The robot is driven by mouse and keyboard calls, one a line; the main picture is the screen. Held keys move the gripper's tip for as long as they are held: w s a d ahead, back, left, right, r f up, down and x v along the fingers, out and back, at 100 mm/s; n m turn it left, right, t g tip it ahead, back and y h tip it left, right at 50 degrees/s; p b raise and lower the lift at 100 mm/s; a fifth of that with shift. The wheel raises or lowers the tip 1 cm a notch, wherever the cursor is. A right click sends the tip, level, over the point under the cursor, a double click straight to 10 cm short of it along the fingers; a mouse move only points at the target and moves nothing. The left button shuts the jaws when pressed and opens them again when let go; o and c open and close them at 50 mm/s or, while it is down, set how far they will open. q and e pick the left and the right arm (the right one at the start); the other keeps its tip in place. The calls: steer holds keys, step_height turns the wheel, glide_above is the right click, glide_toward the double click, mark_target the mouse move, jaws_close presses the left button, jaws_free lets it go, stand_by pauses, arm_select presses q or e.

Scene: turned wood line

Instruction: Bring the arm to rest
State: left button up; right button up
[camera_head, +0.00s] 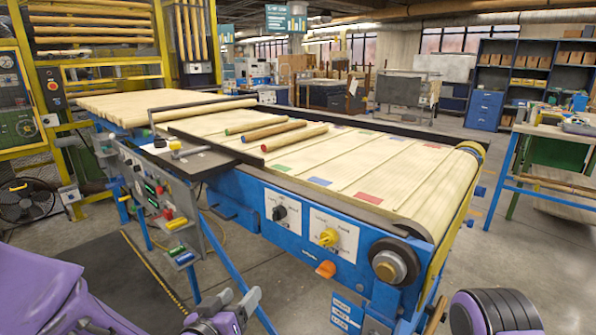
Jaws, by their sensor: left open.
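My left arm (45,290) comes in from the lower left as a large purple link. My left gripper (237,299) is at the bottom edge, left of centre, with its two grey fingers apart and nothing between them. It is over the floor in front of the blue conveyor machine (229,189), apart from it and below the belt. A purple and black part of mine (495,312) shows at the lower right edge. My right gripper is not in view.
The belt (400,187) carries wooden rods with coloured ends (293,138) and coloured patches. A control panel (158,200) with knobs and a yellow knob (328,237) face me. A blue-framed workbench (550,129) stands at right. Open floor (540,250) lies between.

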arm_select(q)
steer(key=s+a+f+n+g+y+p, duration=0.1)
steer(key=s+a+f+n+g+y, duration=0.1)
steer(key=s+a+f, duration=0.3)
steer(key=s+a+f+n+g+y+p, duration=0.1)
steer(key=a+f+n+g+y, duration=0.15)
steer(key=f, duration=0.45)
steer(key=s+a+f+n+g+y+p, duration=0.1)
steer(key=s+a+f+g, duration=0.2)
steer(key=s, duration=0.9)
steer(key=s+a+f+g+y+p, duration=0.2)
steer(key=s+a+f+g, duration=0.2)
steer(key=s+a+f, duration=0.3)
steer(key=s+f, duration=0.4)
steer(key=s, duration=0.1)
steer(key=shift+s+n, duration=0.15)
steer(key=shift+n, duration=0.2)
steer(key=shift+a+y, duration=0.1)
steer(key=shift+y, duration=0.15)
